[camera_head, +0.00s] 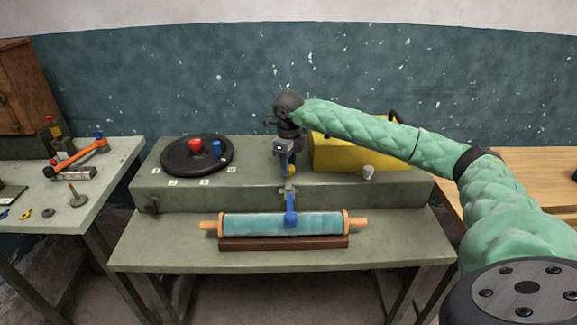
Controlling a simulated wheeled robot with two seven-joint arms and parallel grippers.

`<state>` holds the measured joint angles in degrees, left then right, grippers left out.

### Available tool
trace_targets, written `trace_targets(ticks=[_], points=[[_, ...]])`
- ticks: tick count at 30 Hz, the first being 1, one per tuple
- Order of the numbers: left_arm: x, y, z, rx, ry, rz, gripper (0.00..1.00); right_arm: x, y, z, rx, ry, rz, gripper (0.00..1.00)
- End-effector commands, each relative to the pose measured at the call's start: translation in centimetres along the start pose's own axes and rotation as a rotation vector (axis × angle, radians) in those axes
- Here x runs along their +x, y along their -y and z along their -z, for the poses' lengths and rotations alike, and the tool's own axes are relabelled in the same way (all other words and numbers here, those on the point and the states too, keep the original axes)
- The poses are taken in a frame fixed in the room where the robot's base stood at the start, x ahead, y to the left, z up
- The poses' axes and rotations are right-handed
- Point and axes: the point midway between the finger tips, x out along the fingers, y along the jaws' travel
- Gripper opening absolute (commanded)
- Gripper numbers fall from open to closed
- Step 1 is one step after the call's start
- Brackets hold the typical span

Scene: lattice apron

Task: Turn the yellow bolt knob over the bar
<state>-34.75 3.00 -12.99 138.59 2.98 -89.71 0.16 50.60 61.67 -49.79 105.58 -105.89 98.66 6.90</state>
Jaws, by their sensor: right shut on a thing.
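The yellow bolt knob (291,171) shows as a small yellow patch at the fingertips of my right gripper (287,166). The gripper points down, shut on the knob and hiding most of it. Just below is a small pale grey-green fitting (288,188) at the front edge of the raised bench step. A blue bar-like piece (291,208) hangs from there, over the middle of a light-blue roller (255,223) with wooden handles. I cannot tell how the knob sits relative to the bar. My left gripper is not in view.
A black round plate (176,156) with a red knob and a blue knob lies left on the step. A yellow box (345,156) stands behind my right arm, with a small whitish knob (368,173) in front. The bench front (400,240) is clear at right.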

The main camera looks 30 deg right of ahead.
Motion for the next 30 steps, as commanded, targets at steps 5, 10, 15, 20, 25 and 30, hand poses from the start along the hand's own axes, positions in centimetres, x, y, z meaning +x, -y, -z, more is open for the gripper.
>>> trace_targets(ticks=[5,10,15,20,25,30], points=[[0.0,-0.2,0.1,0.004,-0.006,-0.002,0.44,-0.2,0.1,0.0,-0.001,0.002,0.001,0.11],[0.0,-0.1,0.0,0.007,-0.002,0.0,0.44,-0.2,0.1,0.0,-0.001,0.002,0.001,0.11],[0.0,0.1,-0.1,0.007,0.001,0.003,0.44,-0.1,0.1,0.0,-0.001,0.002,0.001,0.56],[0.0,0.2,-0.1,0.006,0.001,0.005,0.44,-0.1,0.1,0.0,-0.001,0.001,0.001,0.56],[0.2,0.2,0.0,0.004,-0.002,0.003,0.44,-0.5,0.1,0.0,-0.001,0.001,0.0,0.56],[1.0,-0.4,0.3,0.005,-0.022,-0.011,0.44,-2.5,0.1,-0.1,0.0,0.004,0.002,0.56]])
